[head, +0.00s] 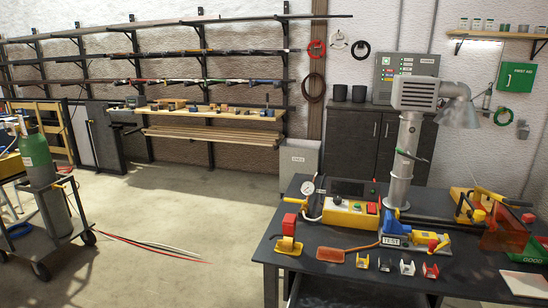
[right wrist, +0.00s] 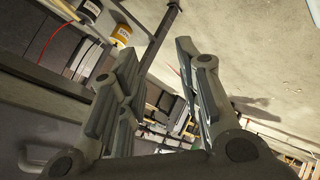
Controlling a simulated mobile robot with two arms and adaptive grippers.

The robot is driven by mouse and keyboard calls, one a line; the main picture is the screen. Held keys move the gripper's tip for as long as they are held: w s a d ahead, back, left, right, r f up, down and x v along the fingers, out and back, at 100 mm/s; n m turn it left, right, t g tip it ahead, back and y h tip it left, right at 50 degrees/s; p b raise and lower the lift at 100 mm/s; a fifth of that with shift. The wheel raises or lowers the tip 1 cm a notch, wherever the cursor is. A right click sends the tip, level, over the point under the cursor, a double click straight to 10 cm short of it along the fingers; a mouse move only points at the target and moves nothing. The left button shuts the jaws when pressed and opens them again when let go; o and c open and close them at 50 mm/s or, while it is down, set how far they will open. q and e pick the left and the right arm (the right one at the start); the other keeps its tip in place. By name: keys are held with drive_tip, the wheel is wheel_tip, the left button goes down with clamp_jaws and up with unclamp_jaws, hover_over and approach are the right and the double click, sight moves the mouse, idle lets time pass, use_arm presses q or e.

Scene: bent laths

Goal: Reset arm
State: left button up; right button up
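Neither of my arms shows in the head view, and my left gripper is in neither view. My right gripper (right wrist: 158,58) shows in the right wrist view with its two grey fingers spread apart. Nothing is between the fingers; the room shows through the gap. Several thin long laths (head: 150,246), red, white and dark, lie on the floor at the left in the head view. More long laths lie on the wall rack (head: 205,52).
A dark workbench (head: 330,262) at the right holds a yellow control box (head: 350,213), a grey column (head: 402,165) and several small clamps. A cart with a green cylinder (head: 37,160) stands at the left.

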drive_tip(key=s+d+f+m+g, duration=0.3)
drive_tip(key=s+f+m+g, duration=0.1)
drive_tip(key=s+f, duration=0.4)
drive_tip(key=s+d+f+m+g+h, duration=0.1)
drive_tip(key=s+d+f+m+g, duration=0.2)
drive_tip(key=s+f, duration=0.5)
drive_tip(key=shift+s+d+f+m+g, duration=0.2)
drive_tip(key=shift+f+m+g, duration=0.5)
drive_tip(key=shift+g, duration=0.4)
